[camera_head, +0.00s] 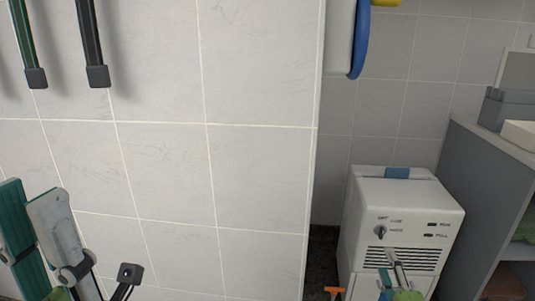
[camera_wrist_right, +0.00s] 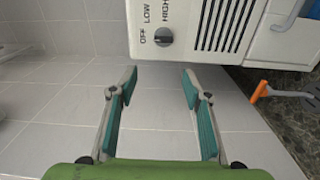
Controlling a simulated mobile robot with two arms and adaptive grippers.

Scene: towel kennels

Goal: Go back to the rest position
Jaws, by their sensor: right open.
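My right gripper (camera_head: 393,272) shows low in the head view, in front of the white machine (camera_head: 405,205) with a knob and a vent grille. In the right wrist view, my right gripper (camera_wrist_right: 158,79) has its two teal-padded fingers spread apart with nothing between them. The machine's knob panel (camera_wrist_right: 150,35) is just beyond the fingertips; I cannot tell the exact gap. My left gripper (camera_head: 45,235) is at the lower left of the head view, in front of the tiled wall and cut off by the frame; its opening is unclear.
A tiled wall (camera_head: 255,180) ends in a corner left of the machine. Two dark-ended rods (camera_head: 97,76) hang at the upper left. A grey cabinet (camera_head: 475,170) stands on the right. An orange-handled tool (camera_wrist_right: 280,92) is beside the machine. A blue-rimmed object (camera_head: 360,45) hangs above.

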